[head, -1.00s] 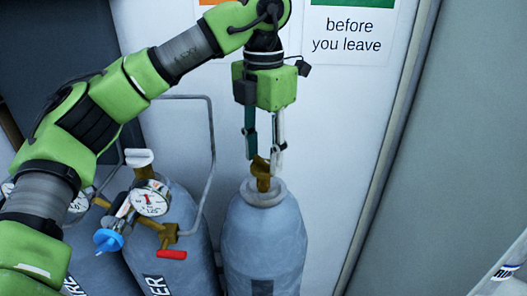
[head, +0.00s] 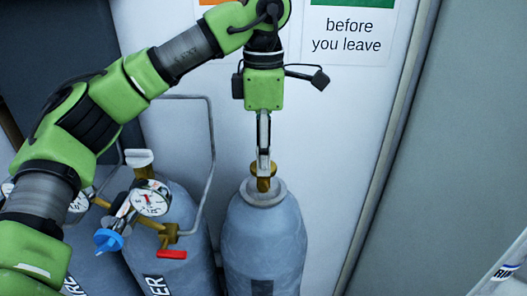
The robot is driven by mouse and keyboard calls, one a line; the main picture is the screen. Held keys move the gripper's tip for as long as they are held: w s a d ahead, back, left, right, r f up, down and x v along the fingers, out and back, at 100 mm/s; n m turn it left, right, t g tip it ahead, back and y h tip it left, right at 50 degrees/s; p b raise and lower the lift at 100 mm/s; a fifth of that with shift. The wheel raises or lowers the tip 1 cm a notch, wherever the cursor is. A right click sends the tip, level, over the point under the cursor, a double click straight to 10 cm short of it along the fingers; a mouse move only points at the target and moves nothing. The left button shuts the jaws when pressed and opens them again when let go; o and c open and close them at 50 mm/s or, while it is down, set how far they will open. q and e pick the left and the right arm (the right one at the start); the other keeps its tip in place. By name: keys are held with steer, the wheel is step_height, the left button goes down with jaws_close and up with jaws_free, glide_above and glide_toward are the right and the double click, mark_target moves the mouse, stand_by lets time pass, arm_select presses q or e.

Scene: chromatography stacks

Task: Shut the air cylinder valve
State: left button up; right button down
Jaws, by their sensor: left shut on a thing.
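The air cylinder (head: 263,240) is a blue-grey bottle standing upright right of the other cylinders in the head view. A brass valve (head: 263,184) sits on its neck inside a grey collar. My left gripper (head: 264,166) points straight down from above, with its fingers shut on the top of the brass valve. The fingers show edge-on and partly hide the valve's upper part. The label on the cylinder's front is cut off at the bottom edge. My right gripper is not in view.
Another cylinder (head: 190,235) stands close on the left, with a pressure gauge (head: 151,198), a blue knob (head: 108,240) and a red handle (head: 172,254). A bent grey rail (head: 211,150) rises behind it. A wall sign (head: 347,35) hangs behind.

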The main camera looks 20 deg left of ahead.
arm_select(q)
steer(key=shift+m, duration=0.3)
steer(key=o, duration=1.1)
step_height(320, 180, up, 12)
stand_by(0.6)
